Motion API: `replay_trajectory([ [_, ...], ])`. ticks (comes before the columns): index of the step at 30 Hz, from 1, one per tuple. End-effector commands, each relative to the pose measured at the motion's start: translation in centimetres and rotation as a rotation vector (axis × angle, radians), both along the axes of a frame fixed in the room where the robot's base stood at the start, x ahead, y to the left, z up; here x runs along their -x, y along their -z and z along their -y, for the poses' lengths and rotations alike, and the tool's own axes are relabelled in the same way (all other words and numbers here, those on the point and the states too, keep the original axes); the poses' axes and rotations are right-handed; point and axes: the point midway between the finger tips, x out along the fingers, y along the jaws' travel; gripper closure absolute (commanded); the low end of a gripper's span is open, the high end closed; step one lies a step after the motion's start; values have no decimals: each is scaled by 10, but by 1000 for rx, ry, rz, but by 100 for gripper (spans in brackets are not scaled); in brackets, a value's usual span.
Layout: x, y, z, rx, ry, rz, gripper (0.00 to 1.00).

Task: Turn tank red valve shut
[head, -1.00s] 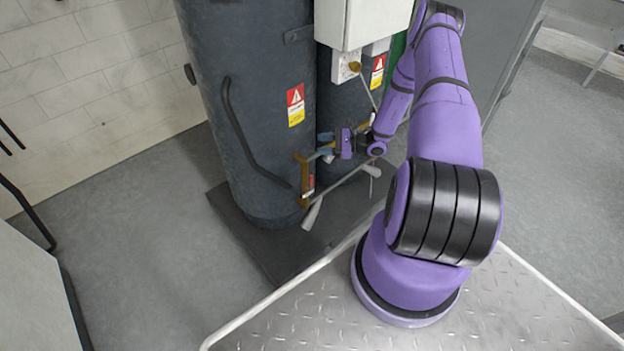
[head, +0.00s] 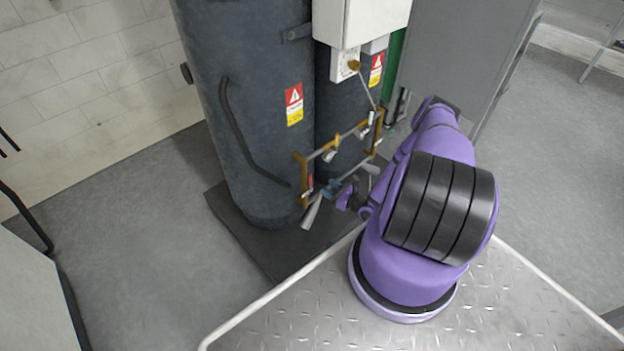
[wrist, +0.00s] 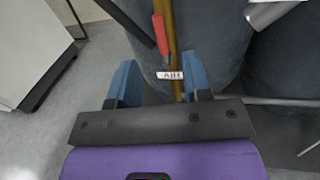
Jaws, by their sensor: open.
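In the head view the red handle (head: 311,182) is a small patch on the brass pipework in front of the dark tank (head: 250,110). My gripper (wrist: 160,78) is open, its blue fingers apart on either side of the tag and pipe in the picture, with the red handle beyond the fingertips. In the head view my gripper (head: 333,188) is low, right of the handle. Nothing is held.
A second tank (head: 345,115) stands behind on the right, under a white box (head: 358,22). Silver lever-like parts (head: 312,212) stick out from the lower pipe. A bent black bar (head: 238,140) runs along the front tank. The floor to the left is open.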

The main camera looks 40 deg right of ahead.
Motion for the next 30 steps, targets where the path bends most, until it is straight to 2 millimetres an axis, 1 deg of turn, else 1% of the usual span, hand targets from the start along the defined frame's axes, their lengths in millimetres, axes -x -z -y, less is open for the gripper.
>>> replay_trajectory([
  [1,-9,0,-4,0,-3,0,55],
  [9,-54,0,-16,1,-3,0,55],
  [12,-67,0,-20,1,-4,1,55],
  [15,-76,0,-22,0,-2,0,55],
  [19,-82,0,-24,0,-2,0,55],
  [27,-83,0,-24,0,-2,0,55],
  [28,-83,0,-24,0,-2,0,58],
  [29,-83,0,-24,0,-2,0,64],
  [30,-83,0,-24,0,-2,0,74],
])
